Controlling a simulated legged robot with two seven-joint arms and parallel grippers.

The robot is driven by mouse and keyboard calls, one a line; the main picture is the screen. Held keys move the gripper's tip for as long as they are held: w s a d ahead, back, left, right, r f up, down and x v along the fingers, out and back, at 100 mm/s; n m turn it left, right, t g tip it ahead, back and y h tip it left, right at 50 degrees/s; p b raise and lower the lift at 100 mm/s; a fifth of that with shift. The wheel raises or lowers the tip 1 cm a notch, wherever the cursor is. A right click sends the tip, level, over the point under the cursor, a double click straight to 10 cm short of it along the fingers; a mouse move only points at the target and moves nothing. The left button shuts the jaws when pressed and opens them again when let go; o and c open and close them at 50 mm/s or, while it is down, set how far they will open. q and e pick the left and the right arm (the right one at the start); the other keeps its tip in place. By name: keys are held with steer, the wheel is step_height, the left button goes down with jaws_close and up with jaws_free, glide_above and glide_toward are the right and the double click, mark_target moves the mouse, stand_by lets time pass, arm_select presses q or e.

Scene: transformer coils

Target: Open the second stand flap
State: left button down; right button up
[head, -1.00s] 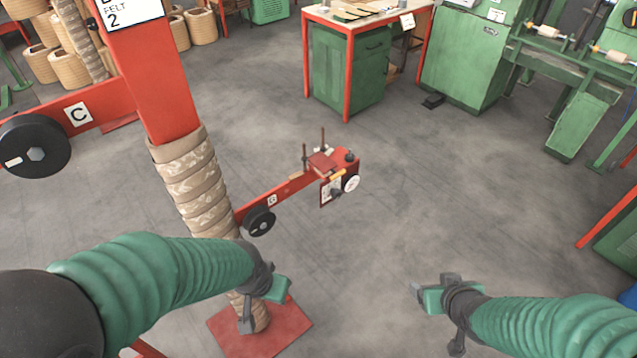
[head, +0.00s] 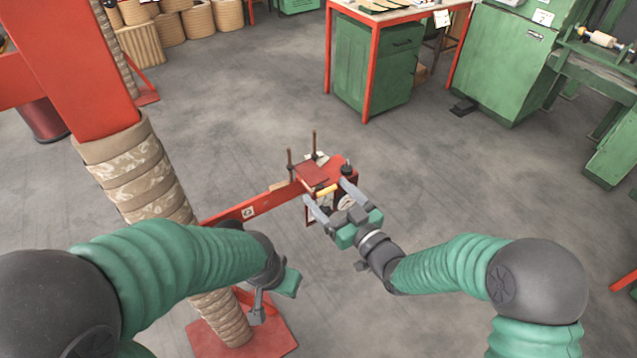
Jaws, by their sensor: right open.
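A red stand post wrapped in tan bands (head: 140,165) rises at left. A low red arm (head: 228,214) with a small white label reaches from it to a red head (head: 347,167). The head carries a dark red plate (head: 311,174), two thin upright pins, a black knob and a yellow piece. I cannot tell which part is the flap. My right gripper (head: 326,191) is open, its two fingers spread at the near side of the head and partly hiding it. Contact cannot be told. My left gripper (head: 275,296) hangs in front of the post, its jaws unclear.
A red-framed workbench (head: 374,55) with a green cabinet stands at the back. Green machines (head: 505,65) are at the right. Woven baskets (head: 197,20) stand at the back left. The red base plate (head: 205,338) lies under the post. The floor around the head is clear.

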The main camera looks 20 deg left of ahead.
mark_target(320, 182)
steer(key=shift+x, duration=2.25)
steer(key=shift+c, duration=0.2)
steer(key=shift+w, duration=0.1)
jaws_close()
